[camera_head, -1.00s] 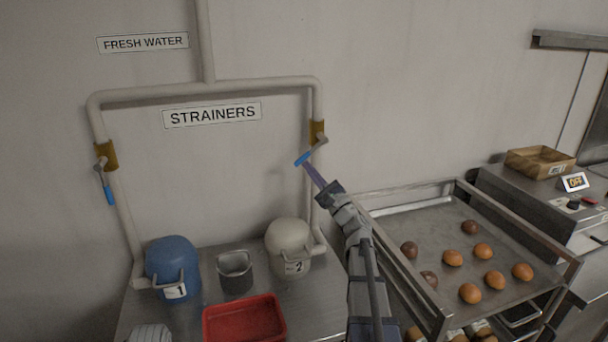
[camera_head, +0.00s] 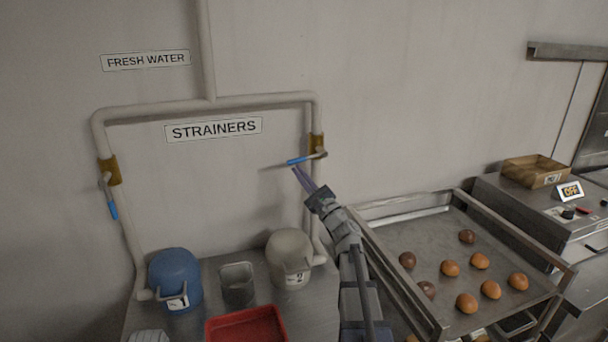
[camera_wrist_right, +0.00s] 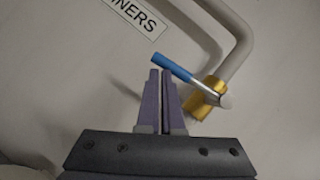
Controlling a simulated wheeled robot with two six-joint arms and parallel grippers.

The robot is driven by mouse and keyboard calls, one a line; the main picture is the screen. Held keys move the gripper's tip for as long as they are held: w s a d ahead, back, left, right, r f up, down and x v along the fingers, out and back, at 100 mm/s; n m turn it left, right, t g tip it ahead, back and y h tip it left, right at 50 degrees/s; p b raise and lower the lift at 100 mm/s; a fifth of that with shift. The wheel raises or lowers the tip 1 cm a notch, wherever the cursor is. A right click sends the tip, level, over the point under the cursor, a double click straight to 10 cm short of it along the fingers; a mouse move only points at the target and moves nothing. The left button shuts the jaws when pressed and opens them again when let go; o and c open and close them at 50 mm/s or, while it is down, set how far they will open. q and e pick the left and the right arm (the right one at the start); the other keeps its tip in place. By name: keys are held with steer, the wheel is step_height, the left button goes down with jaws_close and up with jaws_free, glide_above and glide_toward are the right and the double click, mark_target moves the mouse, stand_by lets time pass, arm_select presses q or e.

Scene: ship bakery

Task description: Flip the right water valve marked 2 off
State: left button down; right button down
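The right valve (camera_head: 316,143) is a brass body on the right pipe, above the tank marked 2 (camera_head: 289,258). Its blue-tipped lever (camera_head: 299,160) points left, nearly horizontal, across the pipe. My right gripper (camera_head: 303,176) is just below the lever, its fingers pointing up. In the right wrist view the gripper (camera_wrist_right: 160,74) has its fingers together with nothing between them. The lever's blue grip (camera_wrist_right: 172,67) lies just past the fingertips; I cannot tell whether they touch. My left gripper is out of view.
The left valve (camera_head: 108,172), with its lever hanging down, is above the blue tank marked 1 (camera_head: 174,278). A metal container (camera_head: 237,285) and red tray (camera_head: 246,326) are on the table. A rack tray (camera_head: 437,240) with several buns stands right of my arm.

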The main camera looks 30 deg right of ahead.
steer(key=shift+w+a+r+p, duration=0.1)
steer(key=shift+a+r+p, duration=0.2)
steer(key=shift+r+p, duration=0.25)
steer(key=shift+r, duration=0.15)
stand_by(0.4)
steer(key=s+a+f+b, duration=0.2)
steer(key=s+f+b, duration=0.7)
steer(key=shift+f+b, duration=0.3)
steer(key=shift+b, duration=0.05)
stand_by(0.4)
